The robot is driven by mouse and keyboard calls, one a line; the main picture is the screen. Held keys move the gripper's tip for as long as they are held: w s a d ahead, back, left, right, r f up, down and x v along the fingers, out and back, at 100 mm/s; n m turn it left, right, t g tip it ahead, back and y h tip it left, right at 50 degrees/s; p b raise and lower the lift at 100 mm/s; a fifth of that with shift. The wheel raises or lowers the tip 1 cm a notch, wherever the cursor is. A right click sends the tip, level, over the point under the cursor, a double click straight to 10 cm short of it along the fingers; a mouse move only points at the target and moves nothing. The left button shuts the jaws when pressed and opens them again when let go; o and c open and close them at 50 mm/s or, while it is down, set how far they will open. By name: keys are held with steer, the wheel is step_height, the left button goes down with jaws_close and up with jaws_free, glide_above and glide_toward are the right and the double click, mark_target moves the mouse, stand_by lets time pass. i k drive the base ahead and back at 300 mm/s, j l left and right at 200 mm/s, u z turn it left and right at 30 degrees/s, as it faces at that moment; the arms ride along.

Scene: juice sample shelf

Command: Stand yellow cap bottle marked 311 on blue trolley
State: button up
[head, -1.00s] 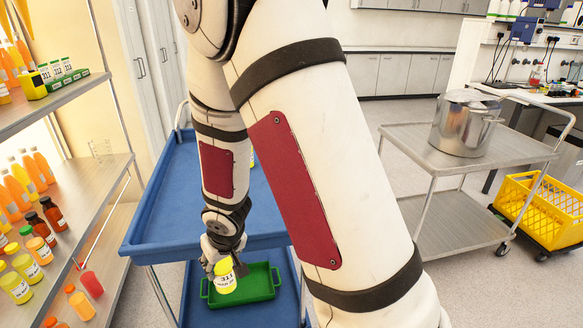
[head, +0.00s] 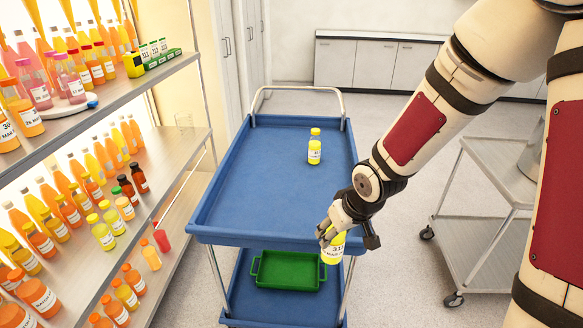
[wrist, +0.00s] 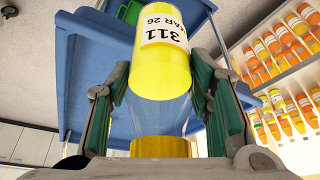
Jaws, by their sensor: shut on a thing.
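My gripper (head: 335,230) is shut on a yellow bottle (head: 333,252) in the head view, near the front right corner of the blue trolley (head: 255,190). In the wrist view the bottle (wrist: 162,82) sits between the two fingers, its label reading 311 MAR 26. Its yellow cap (wrist: 160,147) is nearest the palm. The bottle looks slightly tilted in the head view. A second yellow bottle (head: 314,150) with a yellow cap stands upright on the trolley's top tray, towards the back right; its label is too small to read surely.
A green tray (head: 288,272) lies on the trolley's lower shelf. A shelf rack (head: 165,165) full of juice bottles stands at left. A steel trolley (head: 490,175) stands at right. Most of the blue top is bare, with a raised rim and a rear handle (head: 297,90).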

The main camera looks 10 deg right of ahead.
mark_target(312, 186)
steer(key=i, duration=0.9)
